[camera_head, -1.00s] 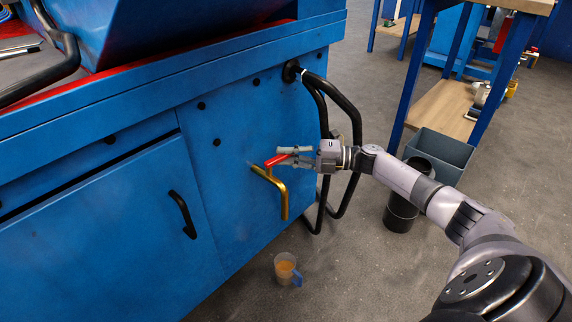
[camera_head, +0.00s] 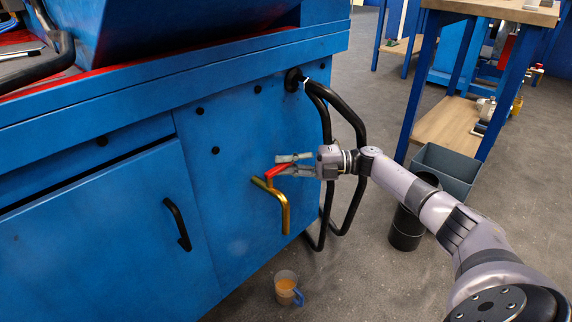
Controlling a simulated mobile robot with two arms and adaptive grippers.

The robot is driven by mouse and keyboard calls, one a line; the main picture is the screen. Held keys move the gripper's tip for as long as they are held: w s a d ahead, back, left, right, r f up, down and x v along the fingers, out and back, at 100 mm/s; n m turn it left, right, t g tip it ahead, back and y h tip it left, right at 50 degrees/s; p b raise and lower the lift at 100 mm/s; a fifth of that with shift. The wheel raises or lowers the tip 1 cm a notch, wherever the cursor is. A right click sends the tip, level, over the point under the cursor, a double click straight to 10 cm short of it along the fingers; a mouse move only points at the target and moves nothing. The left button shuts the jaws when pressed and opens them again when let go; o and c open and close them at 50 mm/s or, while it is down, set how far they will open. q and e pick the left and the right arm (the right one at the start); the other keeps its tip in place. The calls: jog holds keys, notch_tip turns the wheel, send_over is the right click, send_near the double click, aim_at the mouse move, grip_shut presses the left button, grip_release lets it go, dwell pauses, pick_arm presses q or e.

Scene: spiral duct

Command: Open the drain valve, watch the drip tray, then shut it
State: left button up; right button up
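The drain valve is a brass pipe (camera_head: 284,212) bent downward, with a red lever handle (camera_head: 277,171), on the blue machine's front panel. The lever slants up to the right. My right gripper (camera_head: 283,165) is at the lever from the right, its fingers spread apart, one above the lever and one below or beside its tip. Whether a finger touches the lever I cannot tell. A clear cup (camera_head: 284,281) with a blue handle and orange liquid stands on the floor below the spout. No drip tray is visible. My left gripper is out of view.
The blue machine (camera_head: 110,235) fills the left, with a black door handle (camera_head: 178,224). Black hoses (camera_head: 357,150) hang close behind my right gripper. A black cylinder (camera_head: 406,227), a grey bin (camera_head: 446,168) and a workbench (camera_head: 425,80) stand at right.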

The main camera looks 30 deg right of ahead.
jog(key=o, duration=0.4)
jog(key=shift+c, duration=0.2)
jog(key=v, duration=1.2)
jog(key=shift+f, duration=0.1)
